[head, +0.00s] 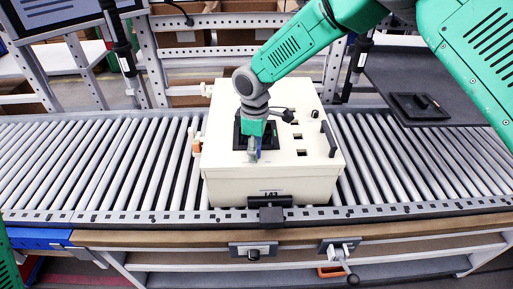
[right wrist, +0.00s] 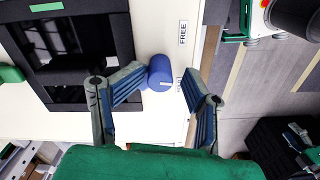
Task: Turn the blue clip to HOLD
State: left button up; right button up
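The blue clip (right wrist: 161,72) shows in the right wrist view as a short blue cylinder with a pale mark, on the cream face of the box (head: 225,185). A label reading FREE (right wrist: 183,33) is beside it. A second label near the clip is partly hidden and cannot be read. My right gripper (right wrist: 166,74) is open, its two fingers spread with the clip between the tips, nearer the left finger. Whether that finger touches the clip I cannot tell. In the head view my right gripper (head: 254,153) points down over the box's front part. My left gripper is not in view.
The box sits on a roller conveyor (head: 90,165), with free rollers both sides. A dark framed opening (right wrist: 70,55) lies beside the clip. A black handle (head: 328,139) is at the box's right. A dark table (head: 425,75) holds a small black tray (head: 408,108).

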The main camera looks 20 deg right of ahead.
jog(key=shift+a, duration=0.55)
jog(key=shift+s+r, duration=0.1)
jog(key=shift+s, duration=0.05)
jog(key=shift+d+r+p, duration=0.3)
jog(key=shift+d, duration=0.15)
jog(key=shift+d+r+p, duration=0.35)
jog(key=shift+r+p, duration=0.4)
jog(key=shift+r, duration=0.15)
jog(key=shift+a+r, duration=0.1)
jog(key=shift+r, duration=0.25)
jog(key=shift+a+r+p, duration=0.35)
jog(key=shift+r+p, duration=0.25)
jog(key=shift+r, duration=0.05)
jog(key=shift+a+r+p, duration=0.3)
jog(key=shift+r+p, duration=0.25)
jog(key=shift+r, duration=0.05)
jog(key=shift+d+r, duration=0.2)
jog(key=shift+r, duration=0.3)
jog(key=shift+d+r+p, duration=0.3)
jog(key=shift+d+r, duration=0.1)
jog(key=shift+r, duration=0.9)
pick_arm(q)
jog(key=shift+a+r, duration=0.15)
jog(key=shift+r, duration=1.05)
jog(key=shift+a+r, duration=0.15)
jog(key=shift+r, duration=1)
pick_arm(e)
notch_tip(320, 180, up, 7)
jog(key=shift+a+f, duration=0.15)
jog(key=shift+a, duration=0.1)
